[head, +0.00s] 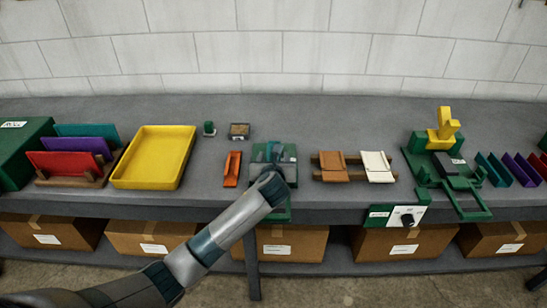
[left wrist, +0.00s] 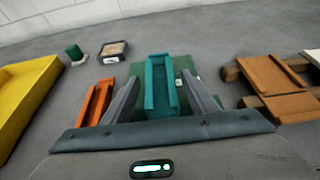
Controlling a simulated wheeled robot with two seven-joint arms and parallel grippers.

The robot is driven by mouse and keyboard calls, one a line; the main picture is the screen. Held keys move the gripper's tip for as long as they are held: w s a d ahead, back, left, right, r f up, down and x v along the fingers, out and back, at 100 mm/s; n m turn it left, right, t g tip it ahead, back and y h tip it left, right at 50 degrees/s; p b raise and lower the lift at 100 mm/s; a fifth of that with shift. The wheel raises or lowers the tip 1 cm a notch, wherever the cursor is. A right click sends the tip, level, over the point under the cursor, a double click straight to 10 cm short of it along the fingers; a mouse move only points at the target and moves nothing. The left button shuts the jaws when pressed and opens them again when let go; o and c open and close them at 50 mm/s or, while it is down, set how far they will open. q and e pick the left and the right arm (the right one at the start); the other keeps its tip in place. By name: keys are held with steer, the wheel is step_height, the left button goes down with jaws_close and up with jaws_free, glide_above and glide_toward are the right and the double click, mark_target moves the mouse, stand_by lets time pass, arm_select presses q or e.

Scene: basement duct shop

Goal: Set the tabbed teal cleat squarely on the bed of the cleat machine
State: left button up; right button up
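A teal cleat (left wrist: 161,88), a channel with raised side walls and an upright end at its far side, lies on a green plate (left wrist: 187,70) in the left wrist view. In the head view the teal cleat (head: 274,150) shows just beyond my left gripper (head: 270,180), which covers part of the green plate (head: 290,152). My left gripper (left wrist: 161,82) is open, one finger on each side of the cleat, with small gaps visible. The cleat machine (head: 440,160), green with a yellow head, stands to the right. My right gripper is in neither view.
An orange channel (head: 232,168) lies close left of the green plate; a yellow tray (head: 155,158) is farther left. Brown and white pieces (head: 376,166) sit on wooden rails to the right. The back bench strip is clear.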

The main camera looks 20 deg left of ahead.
arm_select(q)
steer(key=shift+r, duration=0.15)
steer(key=b+v, duration=0.1)
steer(key=v, duration=1.1)
steer(key=shift+b, duration=0.4)
stand_by(0.5)
